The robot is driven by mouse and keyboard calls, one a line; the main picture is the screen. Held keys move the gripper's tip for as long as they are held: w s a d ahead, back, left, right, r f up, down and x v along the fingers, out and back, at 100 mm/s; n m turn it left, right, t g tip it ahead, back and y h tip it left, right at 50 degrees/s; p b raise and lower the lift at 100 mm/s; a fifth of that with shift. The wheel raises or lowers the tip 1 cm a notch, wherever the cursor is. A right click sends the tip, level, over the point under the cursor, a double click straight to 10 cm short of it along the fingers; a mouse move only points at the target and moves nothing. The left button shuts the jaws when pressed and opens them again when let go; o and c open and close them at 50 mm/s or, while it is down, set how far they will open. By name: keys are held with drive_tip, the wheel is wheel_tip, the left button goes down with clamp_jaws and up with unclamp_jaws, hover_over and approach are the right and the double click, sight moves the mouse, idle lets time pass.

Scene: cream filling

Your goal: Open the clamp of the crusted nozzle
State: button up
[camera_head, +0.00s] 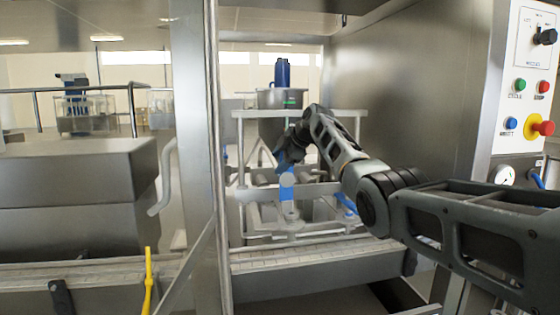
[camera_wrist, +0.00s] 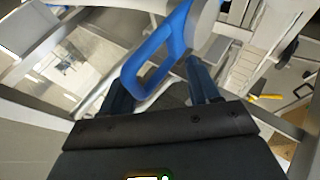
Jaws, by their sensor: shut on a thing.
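The blue clamp (camera_head: 287,188) sits on a grey nozzle fitting (camera_head: 289,209) in the middle of the machine frame in the head view. In the wrist view the clamp's blue loop handle (camera_wrist: 148,55) slants from lower left to upper right, to a round grey end (camera_wrist: 203,22). My gripper (camera_head: 284,165) reaches in from the right, just above the fitting. In the wrist view my gripper (camera_wrist: 160,86) has its fingers on either side of the lower end of the loop and is shut on it. I cannot make out any crust, and the nozzle's opening is hidden.
A steel hopper with a blue motor (camera_head: 282,73) stands above the frame. A conveyor (camera_head: 290,254) runs below. A steel post (camera_head: 213,150) stands left of the frame. A control panel (camera_head: 525,80) with buttons is at the right. A yellow handle (camera_head: 148,280) is at lower left.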

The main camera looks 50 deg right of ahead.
drive_tip(key=b+v, duration=0.2)
drive_tip(key=v, duration=0.5)
drive_tip(key=shift+s+r, duration=0.25)
drive_tip(key=shift+r, duration=0.05)
idle(0.3)
